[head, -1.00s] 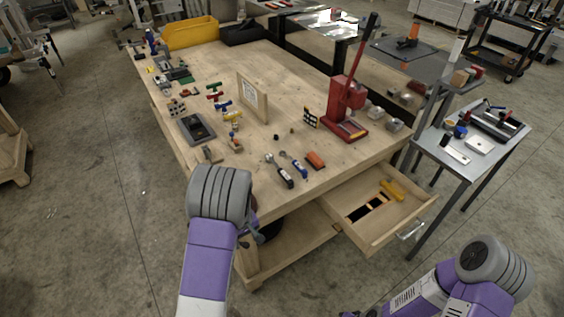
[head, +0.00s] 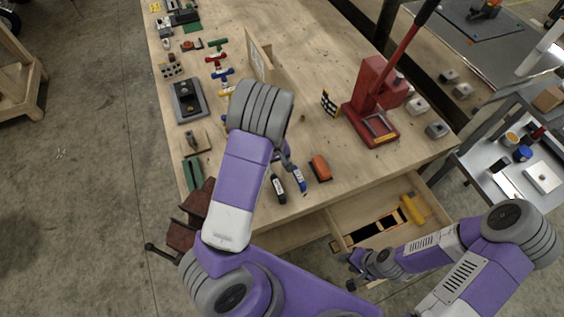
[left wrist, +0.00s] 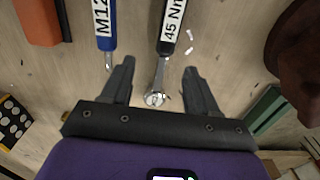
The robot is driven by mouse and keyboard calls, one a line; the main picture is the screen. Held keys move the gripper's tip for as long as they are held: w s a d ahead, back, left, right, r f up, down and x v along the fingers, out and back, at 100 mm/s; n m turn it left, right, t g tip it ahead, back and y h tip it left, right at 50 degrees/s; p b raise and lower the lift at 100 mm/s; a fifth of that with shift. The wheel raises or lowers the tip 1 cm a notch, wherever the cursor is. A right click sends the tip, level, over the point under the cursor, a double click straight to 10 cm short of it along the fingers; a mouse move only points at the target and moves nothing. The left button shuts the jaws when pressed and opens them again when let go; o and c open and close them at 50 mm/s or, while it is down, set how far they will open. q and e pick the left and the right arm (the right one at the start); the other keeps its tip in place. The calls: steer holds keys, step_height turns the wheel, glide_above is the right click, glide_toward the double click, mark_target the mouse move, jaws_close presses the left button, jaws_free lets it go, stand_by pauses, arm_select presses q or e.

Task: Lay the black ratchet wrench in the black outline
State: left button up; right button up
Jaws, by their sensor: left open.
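The black ratchet wrench (head: 278,189) lies near the table's front edge. In the left wrist view its black handle (left wrist: 173,27), labelled 45 Nm, points away and its metal head lies between my fingers. My left gripper (left wrist: 159,68) is open above it, fingers apart on either side; in the head view the gripper (head: 284,160) is partly hidden by my arm. Black outline shapes (head: 376,229) show on the floor of the open drawer (head: 345,222). My right gripper (head: 352,268) is low by the drawer's front; its jaws are too small to judge.
A blue-handled wrench (head: 298,179) labelled M12 lies close beside the black one, and an orange block (head: 320,168) lies right of that. A yellow tool (head: 413,208) lies in the drawer. A red press (head: 375,105) and a brown vise (head: 185,225) stand on the table.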

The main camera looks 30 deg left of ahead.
mark_target(274, 176)
arm_select(q)
steer(key=f, duration=0.4)
steer(key=s+f, duration=0.1)
steer(key=f, duration=0.1)
steer(key=shift+f, duration=0.55)
steer(key=shift+w, duration=0.1)
jaws_close()
